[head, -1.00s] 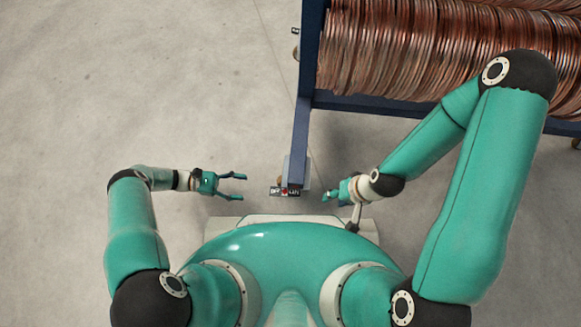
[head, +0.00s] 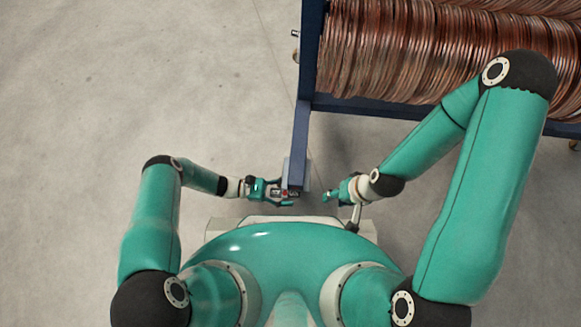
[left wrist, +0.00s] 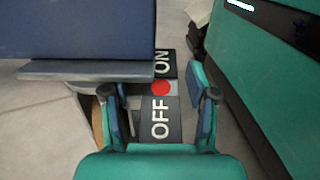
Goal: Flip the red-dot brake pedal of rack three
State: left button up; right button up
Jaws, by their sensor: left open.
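The brake pedal (head: 285,192) is at the near end of the blue rack's leg. In the left wrist view the pedal (left wrist: 160,117) is a black plate with a red dot between white ON and OFF letters, OFF nearer me. My left gripper (head: 289,194) is open, its fingers on either side of the pedal; they also flank it in the left wrist view (left wrist: 160,98). I cannot tell whether they touch it. My right gripper (head: 328,196) is just right of the rack leg, apart from the pedal; its jaw opening is unclear. No rack number is readable.
The blue rack (head: 301,135) carries copper tube coils (head: 400,55) at the upper right. Its leg stands between my two grippers. A small metallic part (head: 296,33) sticks out from its far left side. The concrete floor (head: 120,80) at the left is clear.

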pick_arm(q)
jog(key=shift+d, duration=0.45)
